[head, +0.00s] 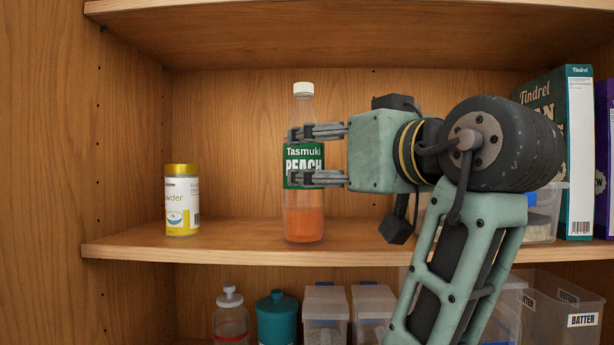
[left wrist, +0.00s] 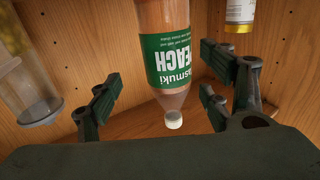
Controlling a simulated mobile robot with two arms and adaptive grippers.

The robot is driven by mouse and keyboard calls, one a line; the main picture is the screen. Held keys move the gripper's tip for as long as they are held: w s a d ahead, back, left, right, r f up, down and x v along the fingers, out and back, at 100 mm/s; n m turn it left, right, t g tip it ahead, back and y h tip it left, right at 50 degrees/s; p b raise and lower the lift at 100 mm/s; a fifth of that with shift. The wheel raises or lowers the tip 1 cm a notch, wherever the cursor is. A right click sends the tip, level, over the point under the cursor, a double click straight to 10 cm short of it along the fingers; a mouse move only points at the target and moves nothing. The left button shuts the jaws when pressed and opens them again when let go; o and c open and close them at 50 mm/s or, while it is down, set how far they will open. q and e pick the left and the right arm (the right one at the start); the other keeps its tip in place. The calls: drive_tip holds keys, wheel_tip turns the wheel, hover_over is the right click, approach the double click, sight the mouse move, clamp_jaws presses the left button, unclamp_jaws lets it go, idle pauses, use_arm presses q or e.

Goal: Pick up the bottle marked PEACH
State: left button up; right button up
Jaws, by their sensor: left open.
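The bottle marked PEACH (head: 304,215) is clear with a white cap, a green label and orange liquid low inside. It stands upright on the middle shelf. My left gripper (head: 296,156) reaches in from the right at label height, with its fingers overlapping the front of the label in the head view. In the left wrist view the bottle (left wrist: 166,45) appears upside down, between the spread fingers of the left gripper (left wrist: 155,98). The gripper is open; I cannot tell whether any finger touches the bottle. My right gripper is not in view.
A yellow-lidded powder can (head: 182,202) stands on the same shelf (head: 240,238) to the left. A green box (head: 575,150) and a clear container (head: 545,212) are at the right. The shelf below holds bottles and clear bins (head: 570,315).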

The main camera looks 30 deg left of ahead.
sight(312, 151)
use_arm(q)
drive_tip(key=a+p, duration=0.1)
drive_tip(key=a+r+p, duration=0.1)
drive_tip(key=a+p, duration=0.1)
drive_tip(key=shift+r, duration=0.1)
drive_tip(key=x, duration=0.1)
drive_tip(key=p+x, duration=0.1)
drive_tip(key=shift+w+a+f, duration=0.2)
drive_tip(key=shift+w+f, duration=0.05)
drive_tip(key=shift+w, duration=0.05)
drive_tip(key=shift+w+a+f, duration=0.2)
drive_tip(key=shift+w+a, duration=0.1)
drive_tip(key=shift+a, duration=0.15)
drive_tip(key=shift+d, duration=0.1)
drive_tip(key=shift+s+d, duration=0.1)
drive_tip(key=shift+c, duration=0.8)
drive_tip(key=c, duration=1.1)
drive_tip(key=shift+r, duration=0.1)
drive_tip(key=c, duration=0.5)
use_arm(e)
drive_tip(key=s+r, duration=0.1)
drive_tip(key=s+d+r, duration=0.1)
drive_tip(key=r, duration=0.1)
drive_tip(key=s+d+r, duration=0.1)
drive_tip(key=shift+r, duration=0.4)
